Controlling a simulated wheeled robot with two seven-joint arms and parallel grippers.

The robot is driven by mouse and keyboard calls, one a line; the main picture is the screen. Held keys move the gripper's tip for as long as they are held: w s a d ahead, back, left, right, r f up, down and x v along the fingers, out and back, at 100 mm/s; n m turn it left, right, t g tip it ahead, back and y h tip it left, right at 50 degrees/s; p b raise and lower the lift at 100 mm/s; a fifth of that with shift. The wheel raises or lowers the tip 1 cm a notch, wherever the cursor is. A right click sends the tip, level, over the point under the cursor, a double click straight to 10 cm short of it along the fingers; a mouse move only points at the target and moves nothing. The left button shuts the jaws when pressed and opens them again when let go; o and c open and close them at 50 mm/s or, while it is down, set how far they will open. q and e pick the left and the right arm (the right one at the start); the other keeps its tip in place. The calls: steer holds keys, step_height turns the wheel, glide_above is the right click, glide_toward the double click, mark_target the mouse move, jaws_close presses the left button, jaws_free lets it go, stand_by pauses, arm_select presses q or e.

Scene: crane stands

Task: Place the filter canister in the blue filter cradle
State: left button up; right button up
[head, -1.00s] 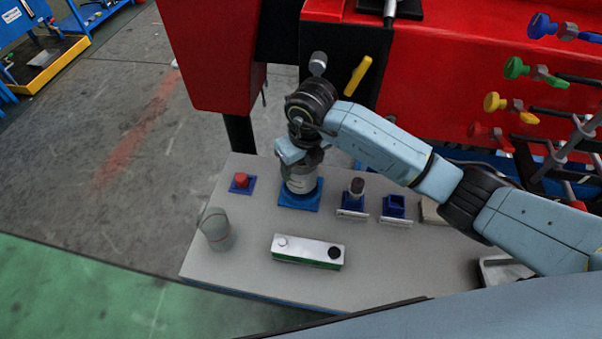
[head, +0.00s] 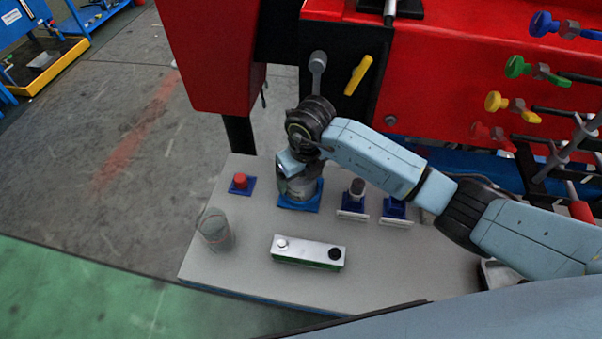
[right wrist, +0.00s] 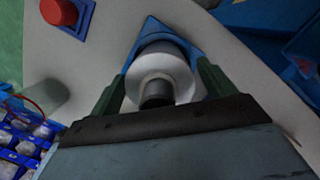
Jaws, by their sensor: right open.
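The filter canister (right wrist: 172,68) is a pale cylinder with a dark knob on top. It stands in the blue filter cradle (head: 299,207) on the grey table. The cradle's blue edge also shows around it in the right wrist view (right wrist: 152,28). My right gripper (right wrist: 157,88) is open, with one dark green finger on each side of the canister's top and a visible gap to it. In the head view my right gripper (head: 296,178) hides the upper part of the canister. My left gripper is out of view.
A red button on a blue base (head: 240,182) stands left of the cradle. A clear cup (head: 215,230) is at the front left. A white-topped green box (head: 308,251) lies in front. Small blue holders (head: 353,200) stand to the right; red machinery (head: 450,80) rises behind.

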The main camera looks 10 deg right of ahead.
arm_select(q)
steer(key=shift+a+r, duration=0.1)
arm_select(e)
steer(key=shift+r, duration=0.1)
steer(key=r, duration=0.2)
steer(key=r+p, duration=0.1)
steer(key=r, duration=0.3)
steer(key=shift+s+d, duration=0.2)
steer(key=shift+s, duration=0.15)
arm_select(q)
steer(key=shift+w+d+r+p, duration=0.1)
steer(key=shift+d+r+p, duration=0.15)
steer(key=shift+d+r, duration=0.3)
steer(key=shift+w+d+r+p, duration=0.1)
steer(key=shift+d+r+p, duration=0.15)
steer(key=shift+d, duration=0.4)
arm_select(e)
step_height(320, 180, up, 6)
steer(key=s, duration=0.1)
steer(key=shift+d, duration=0.15)
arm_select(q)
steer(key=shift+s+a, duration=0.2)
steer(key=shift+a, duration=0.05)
